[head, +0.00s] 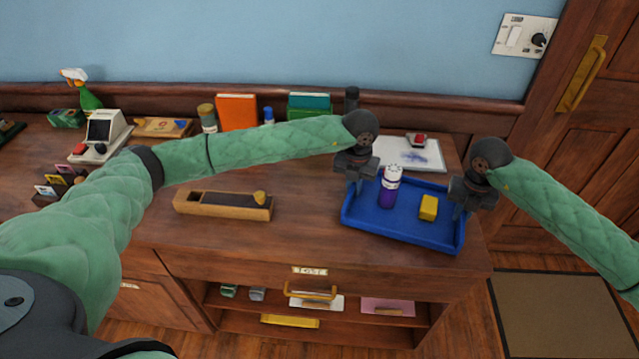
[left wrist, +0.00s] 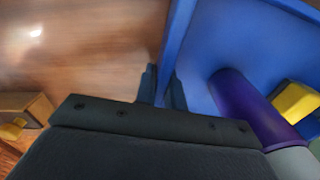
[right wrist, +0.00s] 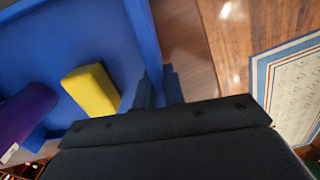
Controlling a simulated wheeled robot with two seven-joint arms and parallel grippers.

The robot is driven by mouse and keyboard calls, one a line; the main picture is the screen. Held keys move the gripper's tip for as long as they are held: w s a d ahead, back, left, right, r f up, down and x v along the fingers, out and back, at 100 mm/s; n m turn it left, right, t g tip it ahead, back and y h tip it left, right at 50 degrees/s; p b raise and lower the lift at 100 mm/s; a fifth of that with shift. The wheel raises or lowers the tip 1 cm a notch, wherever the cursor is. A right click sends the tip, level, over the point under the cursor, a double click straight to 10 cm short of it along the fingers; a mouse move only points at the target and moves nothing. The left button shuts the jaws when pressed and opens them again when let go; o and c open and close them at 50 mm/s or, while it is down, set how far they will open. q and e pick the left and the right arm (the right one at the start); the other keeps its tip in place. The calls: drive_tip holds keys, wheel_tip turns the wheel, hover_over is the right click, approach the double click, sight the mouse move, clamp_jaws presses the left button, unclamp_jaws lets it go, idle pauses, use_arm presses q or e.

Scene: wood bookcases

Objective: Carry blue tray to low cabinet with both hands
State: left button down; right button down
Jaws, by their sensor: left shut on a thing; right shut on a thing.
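The blue tray (head: 405,228) is at the right end of the wooden cabinet top (head: 310,245). It holds a purple bottle with a white cap (head: 388,190) standing upright and a yellow block (head: 428,208). My left gripper (head: 357,182) is shut on the tray's left wall; the left wrist view shows its fingers (left wrist: 162,88) on either side of that wall. My right gripper (head: 466,208) is shut on the right wall, and its fingers (right wrist: 158,90) show there in the right wrist view. I cannot tell whether the tray rests on the wood or is slightly raised.
A long wooden box (head: 222,205) lies left of the tray. A white board with a red object (head: 408,153) lies behind it. Books (head: 237,112) and bottles line the wall. Open shelves (head: 340,300) with small items are below. A mat (head: 560,310) lies on the floor at right.

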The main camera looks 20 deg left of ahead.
use_arm(q)
drive_tip(key=shift+f+b, duration=0.55)
drive_tip(key=shift+f, duration=0.1)
use_arm(e)
drive_tip(key=shift+f, duration=0.65)
use_arm(q)
drive_tip(key=c, duration=1.5)
unclamp_jaws()
drive_tip(key=shift+r, duration=0.1)
use_arm(e)
drive_tip(key=c, duration=1.5)
unclamp_jaws()
drive_tip(key=shift+r, duration=0.1)
use_arm(q)
wheel_tip(320, 180, up, 12)
drive_tip(key=shift+f, duration=0.1)
use_arm(e)
wheel_tip(320, 180, up, 12)
drive_tip(key=shift+f, duration=0.1)
